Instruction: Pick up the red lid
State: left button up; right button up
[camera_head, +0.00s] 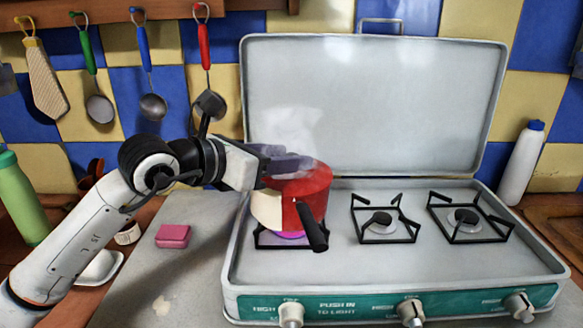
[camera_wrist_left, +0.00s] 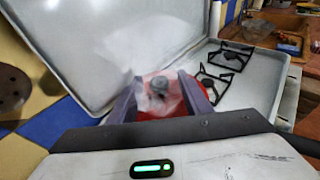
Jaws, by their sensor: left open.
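A red and cream pot (camera_head: 268,208) with a black handle stands on the left burner of the stove. A red lid (camera_head: 316,176) covers it, and steam rises around it. In the left wrist view the red lid (camera_wrist_left: 158,110) shows through the steam, with a dark round knob (camera_wrist_left: 160,86) on top. My left gripper (camera_head: 290,162) is just above the lid in the head view. In the wrist view its two fingers (camera_wrist_left: 160,95) stand apart on either side of the knob. Whether they touch the lid is hard to tell. My right gripper is not in view.
The pot sits on an open camp stove (camera_head: 390,275) with its raised cover (camera_head: 370,110) behind. Two burners (camera_head: 380,222) to the right are free. A pink block (camera_head: 172,236) lies left of the stove. A white bottle (camera_head: 522,165) stands at right, a green one (camera_head: 22,198) at left. Utensils hang behind.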

pick_arm(q)
jog(key=shift+x, duration=0.95)
jog(key=shift+c, duration=0.6)
grip_shut()
jog(key=shift+r, duration=0.1)
